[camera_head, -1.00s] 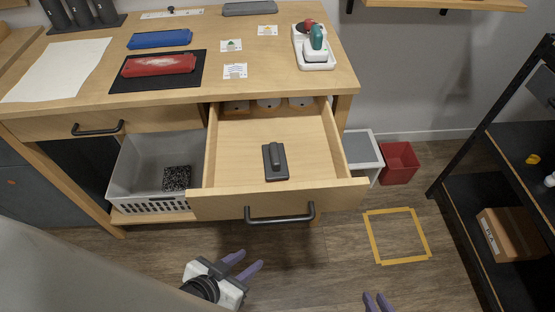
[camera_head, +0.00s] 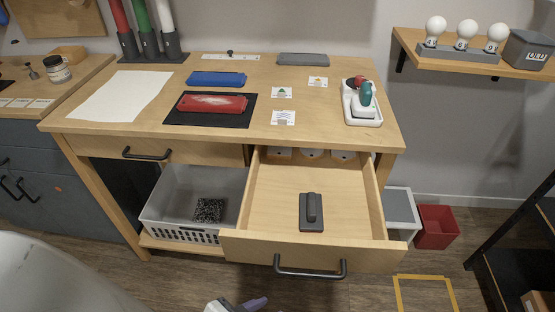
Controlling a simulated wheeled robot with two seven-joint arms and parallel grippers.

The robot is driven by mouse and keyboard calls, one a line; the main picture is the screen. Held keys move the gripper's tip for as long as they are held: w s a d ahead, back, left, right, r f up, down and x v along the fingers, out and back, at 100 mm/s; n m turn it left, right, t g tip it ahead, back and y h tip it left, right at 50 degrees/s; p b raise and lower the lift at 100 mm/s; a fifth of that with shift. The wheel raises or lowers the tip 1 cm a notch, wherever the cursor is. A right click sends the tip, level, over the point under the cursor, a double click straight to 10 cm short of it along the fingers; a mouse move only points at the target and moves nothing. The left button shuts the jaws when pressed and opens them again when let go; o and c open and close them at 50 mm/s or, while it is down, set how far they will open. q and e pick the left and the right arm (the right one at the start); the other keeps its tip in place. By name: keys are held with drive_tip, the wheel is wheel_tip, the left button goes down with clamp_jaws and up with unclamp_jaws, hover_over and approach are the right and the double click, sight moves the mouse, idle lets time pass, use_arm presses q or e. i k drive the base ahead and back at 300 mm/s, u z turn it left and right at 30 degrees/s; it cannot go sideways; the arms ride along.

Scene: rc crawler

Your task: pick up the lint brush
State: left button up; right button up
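The lint brush appears to be the dark grey block with a raised handle (camera_head: 311,211). It lies inside the open wooden drawer (camera_head: 275,190), toward the front. My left gripper (camera_head: 252,304) is at the bottom edge, below and in front of the drawer, apart from the brush. My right gripper is out of view.
The drawer front with its black handle (camera_head: 310,273) sticks out from the workbench (camera_head: 270,100). A grey basket (camera_head: 163,215) stands left of the drawer. A red bin (camera_head: 437,227) is at right. The drawer floor around the brush is clear.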

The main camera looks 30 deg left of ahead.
sight(311, 212)
drive_tip(key=z, duration=1.85)
drive_tip(key=k, duration=0.7)
drive_tip(key=u, duration=1.5)
